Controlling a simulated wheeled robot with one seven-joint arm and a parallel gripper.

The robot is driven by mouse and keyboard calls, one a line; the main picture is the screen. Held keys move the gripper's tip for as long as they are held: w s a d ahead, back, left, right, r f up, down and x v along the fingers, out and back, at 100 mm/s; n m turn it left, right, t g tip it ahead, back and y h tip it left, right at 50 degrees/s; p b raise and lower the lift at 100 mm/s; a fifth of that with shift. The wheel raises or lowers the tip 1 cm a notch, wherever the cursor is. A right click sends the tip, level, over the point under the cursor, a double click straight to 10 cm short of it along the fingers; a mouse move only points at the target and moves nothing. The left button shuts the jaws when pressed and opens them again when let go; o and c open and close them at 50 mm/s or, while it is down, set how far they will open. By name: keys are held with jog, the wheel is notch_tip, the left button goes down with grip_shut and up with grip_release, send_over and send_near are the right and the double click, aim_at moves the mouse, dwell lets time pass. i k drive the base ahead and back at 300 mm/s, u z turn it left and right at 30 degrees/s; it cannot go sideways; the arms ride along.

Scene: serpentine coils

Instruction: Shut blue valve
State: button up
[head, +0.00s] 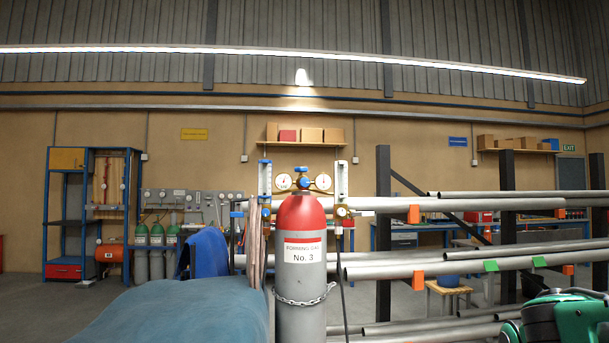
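A grey gas cylinder (300,262) with a red shoulder stands upright at the centre of the head view, labelled "FORMING GAS No. 3". On top is a brass regulator with two round gauges, the left gauge (283,181) and the right gauge (323,181). A blue knob (302,183) sits between them. A clear flow tube (264,178) with blue parts stands on the left and another tube (341,179) on the right. A small blue handle (237,214) shows left of the cylinder. I cannot tell which blue part is the valve, or its setting. My gripper is not in view.
A chain (303,301) wraps the cylinder. Hoses (256,230) hang close on its left. A blue-grey covered mass (170,314) fills the lower left. Long metal pipes (440,265) lie on a rack to the right. A green and grey object (560,318) is at lower right.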

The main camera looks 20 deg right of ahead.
aim_at(301, 169)
jog(key=u, duration=0.1)
jog(key=k, duration=0.2)
jog(key=z, duration=0.75)
jog(key=i, duration=1.6)
jog(key=u, duration=0.7)
